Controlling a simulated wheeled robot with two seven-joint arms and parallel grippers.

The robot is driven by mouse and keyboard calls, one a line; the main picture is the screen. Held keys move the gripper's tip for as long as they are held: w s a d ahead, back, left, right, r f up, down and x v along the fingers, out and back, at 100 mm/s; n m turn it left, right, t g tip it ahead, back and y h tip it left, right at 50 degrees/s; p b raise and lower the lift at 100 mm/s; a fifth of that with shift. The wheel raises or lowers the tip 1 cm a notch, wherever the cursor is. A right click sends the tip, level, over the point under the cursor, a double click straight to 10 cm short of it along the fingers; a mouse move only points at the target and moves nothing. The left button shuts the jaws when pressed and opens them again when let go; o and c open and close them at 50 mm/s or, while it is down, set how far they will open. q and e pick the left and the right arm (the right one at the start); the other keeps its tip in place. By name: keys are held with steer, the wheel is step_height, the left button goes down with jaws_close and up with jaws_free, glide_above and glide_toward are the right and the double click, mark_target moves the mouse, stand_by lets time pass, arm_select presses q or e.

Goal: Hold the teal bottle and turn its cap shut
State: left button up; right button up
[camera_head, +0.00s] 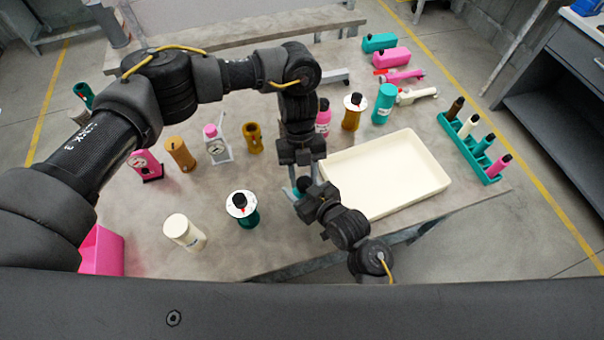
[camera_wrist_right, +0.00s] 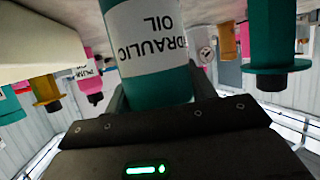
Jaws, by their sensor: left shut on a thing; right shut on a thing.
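The teal bottle (camera_wrist_right: 155,50), with a white label reading "HYDRAULIC OIL", shows upside down in the right wrist view, between the fingers of my right gripper (camera_wrist_right: 160,95). In the head view only a small dark teal part of it (camera_head: 303,184) shows; arms hide the rest. My right gripper (camera_head: 307,196) is shut on the bottle from the right, near the table's front. My left gripper (camera_head: 301,170) points down directly above the bottle and is shut at its top. The cap itself is hidden, so its seating cannot be seen.
A cream tray (camera_head: 432,190) lies right of the grippers. A teal rack (camera_head: 484,178) holds several bottles at right. Several pumps and bottles stand behind.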

arm_select(q)
steer(key=shift+d+m+y, duration=0.15)
steer(key=shift+m+y, duration=0.25)
steer(key=shift+m, duration=0.7)
steer(key=o, duration=0.7)
steer(key=shift+o, duration=0.2)
steer(key=v, duration=1.2)
steer(key=shift+r, duration=0.1)
